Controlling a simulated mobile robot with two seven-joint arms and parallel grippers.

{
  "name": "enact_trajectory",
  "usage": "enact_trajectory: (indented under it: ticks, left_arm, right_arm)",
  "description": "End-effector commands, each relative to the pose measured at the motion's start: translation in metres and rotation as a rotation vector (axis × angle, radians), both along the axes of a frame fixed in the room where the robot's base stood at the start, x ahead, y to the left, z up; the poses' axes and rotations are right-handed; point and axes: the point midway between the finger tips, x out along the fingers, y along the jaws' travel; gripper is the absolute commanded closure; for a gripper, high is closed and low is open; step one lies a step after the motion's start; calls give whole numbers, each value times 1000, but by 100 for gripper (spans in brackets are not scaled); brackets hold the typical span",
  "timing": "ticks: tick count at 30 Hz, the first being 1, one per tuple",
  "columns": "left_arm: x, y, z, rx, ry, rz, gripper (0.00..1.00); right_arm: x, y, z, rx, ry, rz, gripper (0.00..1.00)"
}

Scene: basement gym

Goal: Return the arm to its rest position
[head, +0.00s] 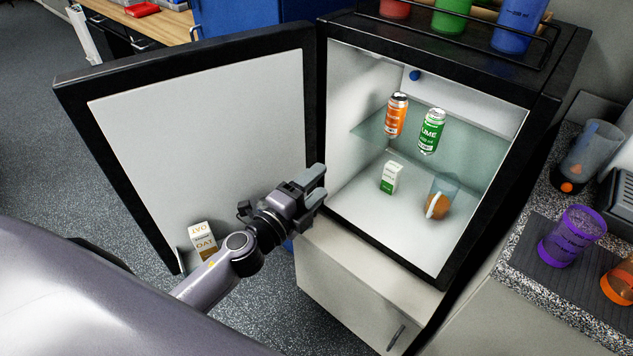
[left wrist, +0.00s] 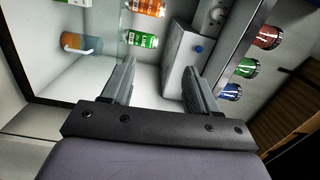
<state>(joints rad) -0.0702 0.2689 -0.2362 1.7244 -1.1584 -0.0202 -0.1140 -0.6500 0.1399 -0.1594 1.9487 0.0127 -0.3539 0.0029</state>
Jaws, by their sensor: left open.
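My left arm comes in from the lower left in the head view. Its gripper (head: 318,188) is open and empty, in front of the open mini fridge (head: 437,275) near the door's hinge side. In the left wrist view the two fingers of this gripper (left wrist: 162,80) stand apart with nothing between them, facing the fridge interior. The fridge door (head: 205,135) stands wide open to the left, behind my arm. My right gripper does not show.
An orange can (head: 396,115) and a green can (head: 432,131) stand on the glass shelf. Below are a small carton (head: 390,177) and a clear cup with orange-brown contents (head: 438,205). An oat carton (head: 203,240) is by the door's lower edge. A purple cup (head: 566,240) stands on the right counter.

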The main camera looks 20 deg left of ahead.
Motion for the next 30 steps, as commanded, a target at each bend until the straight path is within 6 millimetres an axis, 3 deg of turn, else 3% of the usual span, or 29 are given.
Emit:
enact_trajectory:
  ticks: [7, 11, 17, 24, 30]
  left_arm:
    - [-1, 0, -2, -12, 7, 3, 41]
    - [-15, 3, -17, -120, 69, 31, 41]
    - [-66, 10, -66, -497, 295, 150, 41]
    - [-145, 9, -127, -965, 603, 343, 41]
    - [-195, -1, -153, -1227, 781, 465, 41]
  right_arm:
    - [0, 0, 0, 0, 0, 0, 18]
    - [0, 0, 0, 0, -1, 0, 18]
    - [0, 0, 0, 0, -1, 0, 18]
    - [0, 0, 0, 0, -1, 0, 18]
    - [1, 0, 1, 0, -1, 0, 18]
